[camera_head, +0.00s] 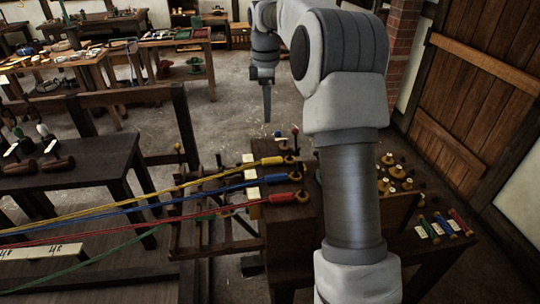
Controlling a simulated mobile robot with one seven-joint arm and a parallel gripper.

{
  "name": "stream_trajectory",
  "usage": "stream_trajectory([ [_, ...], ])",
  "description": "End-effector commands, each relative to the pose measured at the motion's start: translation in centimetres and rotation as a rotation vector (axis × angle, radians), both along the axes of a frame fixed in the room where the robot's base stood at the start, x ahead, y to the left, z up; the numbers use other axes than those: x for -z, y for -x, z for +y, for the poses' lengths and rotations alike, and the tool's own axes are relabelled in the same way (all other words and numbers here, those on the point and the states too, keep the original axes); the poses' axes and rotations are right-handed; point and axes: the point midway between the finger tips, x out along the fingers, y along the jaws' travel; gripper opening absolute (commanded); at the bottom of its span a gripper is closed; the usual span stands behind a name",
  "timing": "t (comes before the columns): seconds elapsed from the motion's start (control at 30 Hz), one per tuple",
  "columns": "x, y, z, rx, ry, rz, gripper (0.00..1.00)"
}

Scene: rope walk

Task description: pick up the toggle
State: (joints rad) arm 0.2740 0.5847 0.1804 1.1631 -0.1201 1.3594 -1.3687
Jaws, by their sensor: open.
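My gripper (267,105) points down over the open floor beyond the bench, with nothing visible in it. Its fingers show almost edge-on, so the gap is hard to see. I cannot tell for sure which small part is the toggle. My arm hides part of the bench's middle.
Yellow, blue, red and green ropes (110,208) stretch across the left. Several run to hooks on a dark block (290,225). A left table (85,165) holds dark wooden tools. A brick pillar and wooden door (470,110) stand at right.

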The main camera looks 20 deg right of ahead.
Motion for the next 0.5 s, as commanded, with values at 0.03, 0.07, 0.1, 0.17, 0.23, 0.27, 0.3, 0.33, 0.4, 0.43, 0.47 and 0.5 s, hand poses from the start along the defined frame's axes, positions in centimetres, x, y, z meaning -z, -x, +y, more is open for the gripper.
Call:
stream_trajectory([
  [0.03, 0.7, -0.7, -0.6, -0.025, -0.006, 0.013, 0.67],
  [0.07, 1.1, -1.0, -0.9, -0.04, -0.008, 0.019, 0.67],
  [0.1, 1.5, -1.4, -1.2, -0.059, -0.011, 0.024, 0.67],
  [0.17, 2.0, -1.8, -1.5, -0.081, -0.016, 0.033, 0.67],
  [0.23, 2.4, -2.1, -1.8, -0.1, -0.019, 0.038, 0.67],
  [0.27, 2.6, -2.1, -1.9, -0.105, -0.02, 0.04, 0.67],
  [0.3, 2.8, -2.2, -2.0, -0.109, -0.022, 0.042, 0.67],
  [0.33, 3.1, -2.2, -2.0, -0.112, -0.022, 0.044, 0.67],
  [0.4, 3.9, -2.2, -2.0, -0.114, -0.023, 0.046, 0.67],
  [0.43, 4.4, -2.2, -2.0, -0.114, -0.023, 0.046, 0.67],
  [0.47, 5.0, -2.2, -2.0, -0.114, -0.022, 0.048, 0.67],
  [0.5, 5.8, -2.2, -2.0, -0.114, -0.023, 0.046, 0.67],
])
